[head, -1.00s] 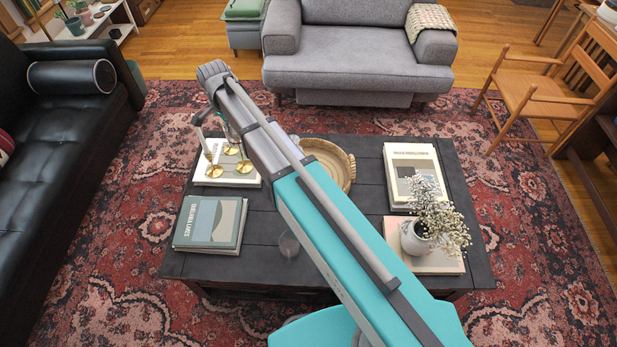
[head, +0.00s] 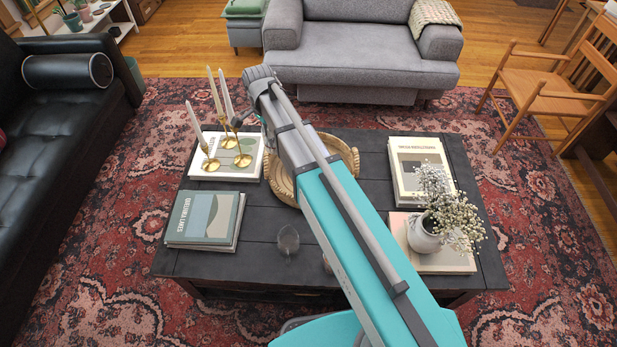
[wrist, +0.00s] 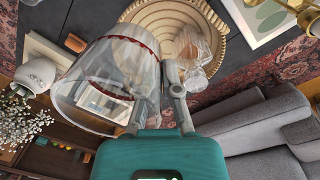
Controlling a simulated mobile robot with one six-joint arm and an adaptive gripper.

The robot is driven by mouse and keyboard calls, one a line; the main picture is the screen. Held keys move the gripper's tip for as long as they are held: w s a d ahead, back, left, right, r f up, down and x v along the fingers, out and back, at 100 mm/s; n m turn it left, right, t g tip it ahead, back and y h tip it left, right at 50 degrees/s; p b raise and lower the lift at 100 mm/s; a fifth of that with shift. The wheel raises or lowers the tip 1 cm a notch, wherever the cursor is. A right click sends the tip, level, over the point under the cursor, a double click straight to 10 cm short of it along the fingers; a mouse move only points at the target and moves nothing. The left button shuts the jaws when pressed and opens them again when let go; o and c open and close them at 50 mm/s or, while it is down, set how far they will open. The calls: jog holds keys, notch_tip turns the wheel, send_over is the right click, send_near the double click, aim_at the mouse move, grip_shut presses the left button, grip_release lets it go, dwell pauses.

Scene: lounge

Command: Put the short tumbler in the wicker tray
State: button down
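The round wicker tray (head: 354,158) sits at the back middle of the dark coffee table, partly covered by my arm; it also shows in the wrist view (wrist: 222,75). My gripper (wrist: 157,78) has a clear glass, apparently the short tumbler (wrist: 82,88), at its fingers. The glass is tilted, looks large and close, and shows a reddish line along one end. One finger shows through the glass, the other runs along its right side. Another clear glass (wrist: 196,50) appears within the tray's outline. My gripper is hidden in the head view.
A clear glass (head: 288,241) stands at the table's front middle. Books (head: 205,220) lie front left. Candlesticks with tall candles (head: 210,163) stand on a book back left. A flower vase (head: 424,235) stands on a book at right. A grey sofa (head: 365,50) is behind.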

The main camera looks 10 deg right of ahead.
jog(key=s+d+f+m+b, duration=0.1)
jog(key=s+d+f+b, duration=0.2)
jog(key=d+f+b, duration=0.5)
jog(key=s+d+f+m+b, duration=0.2)
jog(key=s+d+f+b, duration=0.2)
jog(key=d+f+b, duration=0.4)
jog(key=shift+s+d+f+b, duration=0.15)
jog(key=shift+d+f+b, duration=0.5)
jog(key=shift+d, duration=1.55)
jog(key=shift+f, duration=0.3)
jog(key=w+f+b, duration=0.3)
jog(key=w, duration=0.1)
jog(key=w+a+f+b, duration=0.1)
jog(key=w+f+b, duration=0.1)
jog(key=w+f, duration=0.1)
jog(key=w+a+f+b, duration=0.1)
jog(key=w+f+b, duration=0.2)
jog(key=w, duration=0.3)
jog(key=shift+b, duration=0.3)
jog(key=shift+w+a+f+b, duration=0.1)
jog(key=shift+w+f+b, duration=0.45)
jog(key=shift+f+b, duration=0.2)
jog(key=shift+s+f+b, duration=0.15)
jog(key=shift+f+b, duration=1.1)
